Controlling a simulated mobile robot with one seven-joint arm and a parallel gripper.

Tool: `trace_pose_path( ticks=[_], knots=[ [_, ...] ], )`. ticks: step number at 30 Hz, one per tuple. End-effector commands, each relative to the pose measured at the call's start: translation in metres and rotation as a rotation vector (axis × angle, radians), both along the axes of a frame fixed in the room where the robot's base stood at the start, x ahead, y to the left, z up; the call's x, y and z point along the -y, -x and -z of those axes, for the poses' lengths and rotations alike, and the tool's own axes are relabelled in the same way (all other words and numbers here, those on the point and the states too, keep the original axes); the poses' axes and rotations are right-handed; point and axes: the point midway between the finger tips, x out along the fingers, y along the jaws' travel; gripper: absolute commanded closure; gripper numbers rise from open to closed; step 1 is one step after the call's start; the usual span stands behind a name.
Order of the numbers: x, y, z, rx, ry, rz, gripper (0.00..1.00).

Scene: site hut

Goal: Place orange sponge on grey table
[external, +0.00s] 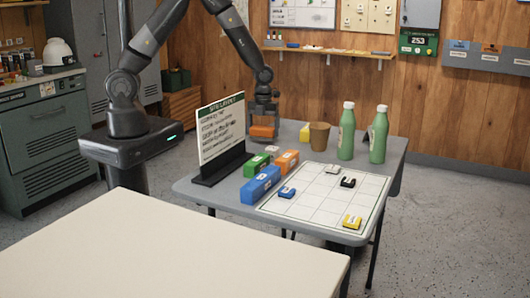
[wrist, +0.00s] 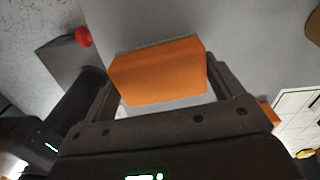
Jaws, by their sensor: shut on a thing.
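The orange sponge (external: 263,131) is between the fingers of my gripper (external: 263,120), over the back left part of the grey table (external: 222,193). In the wrist view the sponge (wrist: 158,75) fills the space between the two fingers of my gripper (wrist: 162,88), which is shut on it. Grey table surface (wrist: 230,25) shows behind it. I cannot tell whether the sponge's underside touches the table.
A sign on a dark stand (external: 221,138) stands left of the sponge. A brown cup (external: 319,136) and two green bottles (external: 347,131) (external: 379,135) stand right. Coloured blocks (external: 260,185) and a white grid board (external: 325,207) lie in front. A cream table (external: 170,250) is nearest.

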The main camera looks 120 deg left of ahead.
Motion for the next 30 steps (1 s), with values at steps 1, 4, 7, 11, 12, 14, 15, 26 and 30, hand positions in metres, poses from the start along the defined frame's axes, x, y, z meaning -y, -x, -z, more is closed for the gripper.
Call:
trace_pose_path(
  ticks=[1, 4, 7, 11, 12, 14, 15, 26, 30],
  knots=[
    [0.0, 0.0, 0.008, -0.002, 0.001, 0.0, 0.36],
    [0.0, 0.0, 0.02, -0.001, 0.0, 0.0, 0.36],
    [0.0, 0.0, 0.021, 0.001, -0.001, -0.001, 0.36],
    [0.0, 0.0, 0.021, 0.001, -0.001, -0.001, 0.36],
    [0.0, 0.0, 0.021, 0.001, -0.001, -0.001, 0.36],
    [0.0, 0.0, 0.023, 0.0, 0.0, -0.001, 0.36],
    [0.0, 0.0, 0.024, 0.0, 0.0, -0.001, 0.36],
    [0.0, 0.0, 0.023, 0.0, 0.0, -0.001, 0.0],
    [0.0, -0.001, 0.018, 0.002, -0.001, -0.001, 0.0]
  ],
)
